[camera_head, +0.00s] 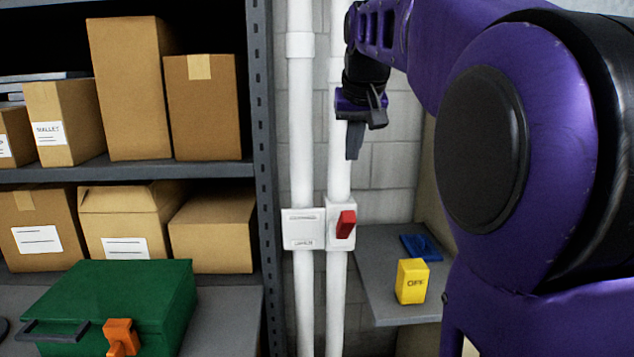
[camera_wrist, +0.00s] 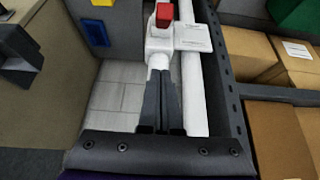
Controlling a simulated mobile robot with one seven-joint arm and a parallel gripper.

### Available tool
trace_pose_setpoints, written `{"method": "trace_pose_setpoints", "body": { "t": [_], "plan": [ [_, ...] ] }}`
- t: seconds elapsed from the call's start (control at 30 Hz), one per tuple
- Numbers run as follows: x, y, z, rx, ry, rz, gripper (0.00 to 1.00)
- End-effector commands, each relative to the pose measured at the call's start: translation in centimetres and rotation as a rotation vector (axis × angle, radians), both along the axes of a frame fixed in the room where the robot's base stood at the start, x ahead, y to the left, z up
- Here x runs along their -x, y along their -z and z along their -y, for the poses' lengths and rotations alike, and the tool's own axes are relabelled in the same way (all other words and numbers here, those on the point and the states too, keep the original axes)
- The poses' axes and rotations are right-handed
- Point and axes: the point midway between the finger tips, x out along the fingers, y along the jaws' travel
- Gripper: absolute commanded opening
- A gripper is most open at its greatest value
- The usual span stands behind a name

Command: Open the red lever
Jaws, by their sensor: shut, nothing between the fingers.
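The red lever (camera_head: 346,224) sits on a white switch box (camera_head: 338,241) fixed to a white vertical pipe, beside a white labelled plate (camera_head: 303,229). In the wrist view the red lever (camera_wrist: 164,16) shows at the top, on its white box (camera_wrist: 158,45). My gripper (camera_head: 353,155) points down above the lever, in front of the pipe, and is apart from it. In the wrist view my gripper's fingers (camera_wrist: 161,75) are together with nothing between them, and their tips lie just short of the box in the picture.
A grey side shelf (camera_head: 385,275) at the right holds a yellow block marked OFF (camera_head: 412,281) and a blue item (camera_head: 421,247). A metal rack (camera_head: 264,150) with cardboard boxes stands at the left. A green case (camera_head: 120,300) with an orange latch (camera_head: 121,337) is at lower left.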

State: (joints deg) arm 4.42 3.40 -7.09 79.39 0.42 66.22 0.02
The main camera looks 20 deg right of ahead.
Motion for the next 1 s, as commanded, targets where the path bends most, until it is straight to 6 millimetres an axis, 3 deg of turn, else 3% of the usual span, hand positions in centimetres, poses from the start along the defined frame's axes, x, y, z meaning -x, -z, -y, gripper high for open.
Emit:
{"method": "trace_pose_setpoints", "body": {
  "t": [0.5, 0.7, 1.0],
  "plan": [
    [-4.9, 8.7, 1.0, 0.0, 0.001, -0.004, 0.0],
    [-2.9, 10.3, 0.6, 0.0, 0.0, -0.002, 0.0],
    [-2.0, 11.1, 0.4, 0.0, 0.0, -0.001, 0.0]
  ]
}}
